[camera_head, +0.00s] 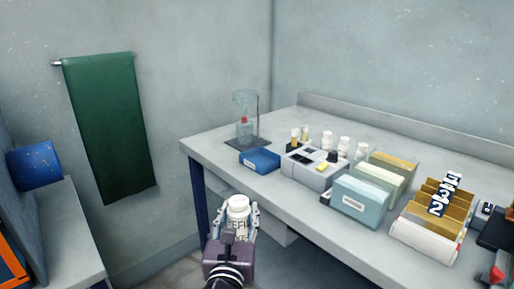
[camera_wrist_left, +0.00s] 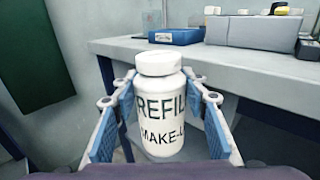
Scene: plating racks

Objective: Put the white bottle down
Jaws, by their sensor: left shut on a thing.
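The white bottle (camera_head: 238,208) has a white cap and dark lettering. In the left wrist view the bottle (camera_wrist_left: 162,105) stands upright between the two blue-padded fingers, with "REFIL" and "MAKE-" readable on it. My left gripper (camera_head: 237,222) is shut on the bottle and holds it in front of the table's near left edge, over the gap beside the table leg. The table (camera_head: 213,152) is grey with a bare strip along its left edge. My right gripper is not in view.
On the table stand a blue box (camera_head: 260,160), a grey tray (camera_head: 318,177) with small bottles around it, a glass funnel stand (camera_head: 245,115), a light blue file box (camera_head: 360,200) and a card rack (camera_head: 428,228). A green cloth (camera_head: 112,130) hangs on the wall.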

